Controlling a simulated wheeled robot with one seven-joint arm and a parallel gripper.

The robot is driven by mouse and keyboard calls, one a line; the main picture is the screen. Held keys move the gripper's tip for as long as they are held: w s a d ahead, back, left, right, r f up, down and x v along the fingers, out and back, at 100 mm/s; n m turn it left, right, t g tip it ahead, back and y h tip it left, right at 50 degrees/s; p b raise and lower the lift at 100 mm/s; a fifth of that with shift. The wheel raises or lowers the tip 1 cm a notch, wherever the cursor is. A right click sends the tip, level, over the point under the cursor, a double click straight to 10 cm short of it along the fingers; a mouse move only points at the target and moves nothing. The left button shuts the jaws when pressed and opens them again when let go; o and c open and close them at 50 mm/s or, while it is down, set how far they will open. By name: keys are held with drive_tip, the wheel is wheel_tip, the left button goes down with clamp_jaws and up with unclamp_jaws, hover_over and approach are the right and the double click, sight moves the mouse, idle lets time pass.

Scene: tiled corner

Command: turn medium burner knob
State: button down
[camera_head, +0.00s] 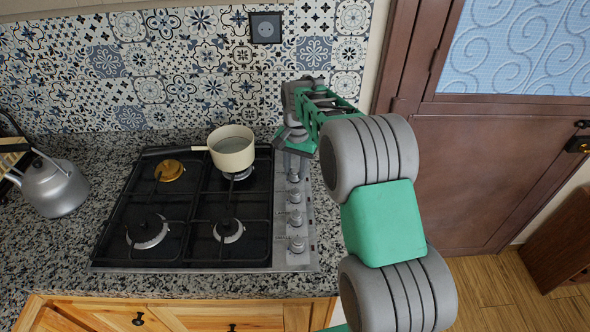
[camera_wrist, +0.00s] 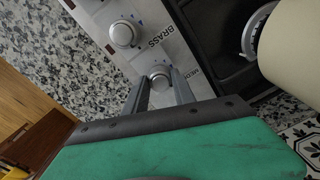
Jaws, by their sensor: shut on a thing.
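The medium burner knob (camera_wrist: 160,77) is a round silver knob with a partly covered label beside it in the wrist view. My gripper (camera_wrist: 160,82) has its two grey fingers on either side of this knob and is shut on it. In the head view my gripper (camera_head: 292,160) reaches down to the far end of the knob strip at the stove's right side. There the gripped knob is largely hidden by my gripper.
A knob labelled BRASS (camera_wrist: 123,33) is beside the gripped one. Several knobs run along the strip (camera_head: 296,218). A cream saucepan (camera_head: 233,152) stands on the back right burner, close to my gripper. A kettle (camera_head: 50,186) is at left. A tiled wall stands behind.

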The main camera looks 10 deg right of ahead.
sight(296, 171)
drive_tip(key=shift+n, duration=2)
drive_tip(key=c, duration=1)
unclamp_jaws()
drive_tip(key=shift+c, duration=0.2)
drive_tip(key=shift+r, duration=0.1)
drive_tip(key=r, duration=0.4)
drive_tip(key=r+b, duration=0.1)
drive_tip(key=r, duration=0.2)
drive_tip(key=shift+d+r, duration=0.2)
drive_tip(key=shift+r, duration=0.15)
drive_tip(key=shift+c, duration=0.2)
